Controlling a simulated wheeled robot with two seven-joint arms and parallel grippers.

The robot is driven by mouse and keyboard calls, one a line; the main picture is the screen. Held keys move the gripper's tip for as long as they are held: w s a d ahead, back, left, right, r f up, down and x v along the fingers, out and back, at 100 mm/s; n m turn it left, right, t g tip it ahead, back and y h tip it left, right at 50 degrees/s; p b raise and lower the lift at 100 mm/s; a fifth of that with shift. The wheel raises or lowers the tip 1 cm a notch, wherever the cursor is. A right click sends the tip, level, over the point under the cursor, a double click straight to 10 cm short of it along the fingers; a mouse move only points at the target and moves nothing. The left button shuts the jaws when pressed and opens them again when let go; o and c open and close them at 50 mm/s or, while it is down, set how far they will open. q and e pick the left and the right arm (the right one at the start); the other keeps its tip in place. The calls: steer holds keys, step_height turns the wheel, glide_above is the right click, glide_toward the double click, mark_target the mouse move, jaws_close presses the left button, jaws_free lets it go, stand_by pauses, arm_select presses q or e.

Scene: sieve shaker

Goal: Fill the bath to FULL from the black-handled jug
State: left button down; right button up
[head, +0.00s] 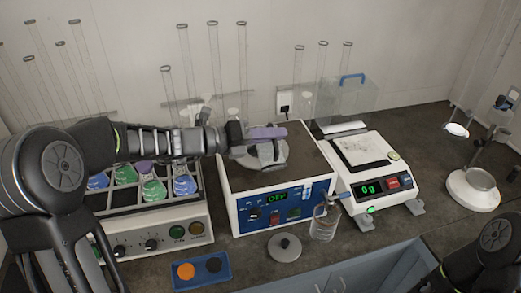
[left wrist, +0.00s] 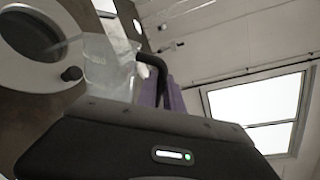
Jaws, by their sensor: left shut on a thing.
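The bath (head: 238,215) is a box with a brown top, a white body and a blue front panel whose display reads OFF. My left gripper (head: 264,133), with purple fingers, is above its round top opening. In the left wrist view the gripper is shut on the black handle (left wrist: 152,68) of a clear jug (left wrist: 108,68). The jug is tilted toward the pale-rimmed opening (left wrist: 52,80), and a thin pale streak runs from its lip to the opening. I cannot read the water level. My right gripper is out of view.
A rack of flasks (head: 152,190) stands left, a balance (head: 372,165) reading 0g right. A clear vessel (head: 324,222), a grey lid (head: 285,247) and a blue tray (head: 202,272) lie in front. Glass cylinders (head: 187,65) stand behind.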

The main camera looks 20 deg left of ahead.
arm_select(q)
steer(key=b, duration=0.2)
steer(key=f+m+b, duration=0.1)
steer(key=b, duration=0.1)
steer(key=shift+s+d+f, duration=0.15)
steer(key=shift+s+f, duration=0.05)
steer(key=shift+s, duration=0.15)
steer(key=shift+s+d+r+m+t+b, duration=0.1)
steer(key=shift+s+d+m+t+b, duration=0.25)
steer(key=shift+m+b, duration=0.6)
steer(key=shift+s+r, duration=0.15)
steer(key=shift+r, duration=0.4)
steer(key=shift+p, duration=0.35)
steer(key=s+d+f+m+t+b, duration=0.1)
steer(key=s+d+f+m+b, duration=0.2)
steer(key=b, duration=1.7)
steer(key=shift+s+d+f+m+h, duration=0.25)
steer(key=shift+s+f+m+h, duration=0.15)
steer(key=shift+s+f+m, duration=1.5)
